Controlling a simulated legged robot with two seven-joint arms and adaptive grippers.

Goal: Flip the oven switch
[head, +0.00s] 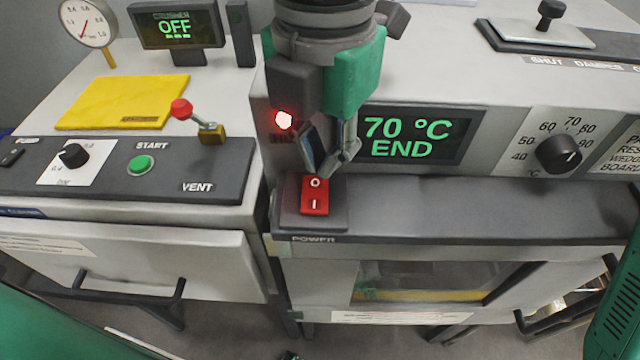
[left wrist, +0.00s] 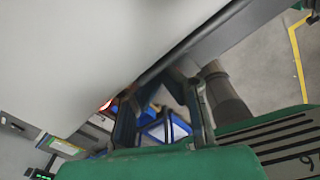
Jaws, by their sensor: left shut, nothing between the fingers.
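The oven switch (head: 315,197) is a red rocker marked O at its upper end and I at its lower end. It sits on a dark plate labelled POWER on the oven's front ledge in the head view. Which end is pressed in is hard to tell. My left gripper (head: 327,172) points down from the top, shut and empty, with its fingertips just above and behind the switch's O end. Whether they touch it is unclear. My left gripper's fingers also show in the left wrist view (left wrist: 160,112); the switch cannot be made out there.
Behind the gripper, a red lamp (head: 283,120) glows beside the oven display (head: 415,136), which reads 70 °C END. A temperature knob (head: 559,154) is to the right. On the left unit are a green START button (head: 141,165) and a red-knobbed lever (head: 181,109). The ledge right of the switch is clear.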

